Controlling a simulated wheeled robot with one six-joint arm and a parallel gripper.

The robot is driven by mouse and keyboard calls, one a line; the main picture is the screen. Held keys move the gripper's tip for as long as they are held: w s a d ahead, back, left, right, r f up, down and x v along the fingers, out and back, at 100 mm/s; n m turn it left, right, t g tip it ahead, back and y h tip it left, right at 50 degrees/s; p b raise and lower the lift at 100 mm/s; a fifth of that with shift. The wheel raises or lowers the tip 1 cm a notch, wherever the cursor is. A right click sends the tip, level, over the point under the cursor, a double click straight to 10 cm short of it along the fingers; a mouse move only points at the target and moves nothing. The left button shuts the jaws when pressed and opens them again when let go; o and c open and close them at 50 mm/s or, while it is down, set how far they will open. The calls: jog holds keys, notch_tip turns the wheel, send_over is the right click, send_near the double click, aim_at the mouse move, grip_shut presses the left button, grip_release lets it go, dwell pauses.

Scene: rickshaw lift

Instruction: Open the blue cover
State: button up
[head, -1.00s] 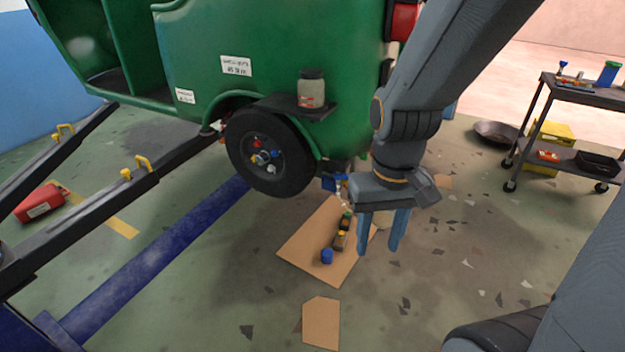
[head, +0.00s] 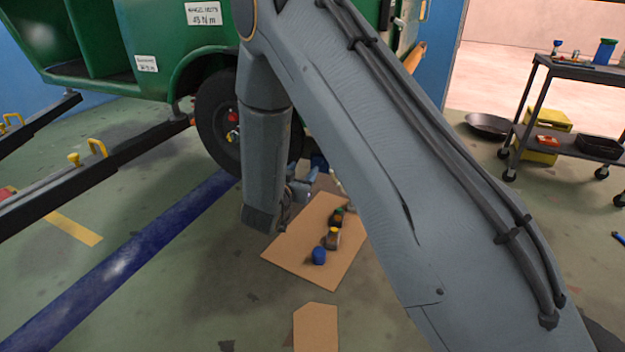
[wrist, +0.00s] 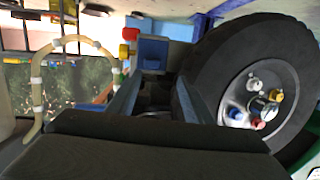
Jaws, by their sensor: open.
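A small blue box-like part, which looks like the blue cover (wrist: 153,52), is just beyond my fingertips in the wrist view, beside a wheel. It also shows partly behind my arm in the head view (head: 318,161). My gripper (wrist: 156,84) is open, its two blue-grey fingers apart with nothing seen held between them. The fingers point at the blue part; I cannot tell whether they touch it. In the head view my gripper (head: 302,187) is small and half hidden by my arm, low beside the wheel.
The black wheel (wrist: 285,65) with coloured nuts is close on the right in the wrist view. A pale hose (wrist: 37,90) curves at left. A cardboard sheet (head: 290,250) with a blue-capped item (head: 318,256) lies on the floor. A cart (head: 575,70) stands right.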

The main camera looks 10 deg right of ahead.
aim_at(316, 162)
jog(key=w+d+h+b, duration=0.1)
jog(key=w+d+f, duration=0.1)
jog(key=w+d, duration=0.1)
jog(key=w+d+f+h+b, duration=0.1)
jog(key=w+d, duration=0.1)
jog(key=shift+w+m+t+h+b, duration=0.25)
jog(key=shift+m+t+h+b, duration=0.05)
jog(key=shift+m+t, duration=0.1)
jog(key=shift+r, duration=0.1)
grip_shut()
jog(key=shift+a, duration=0.1)
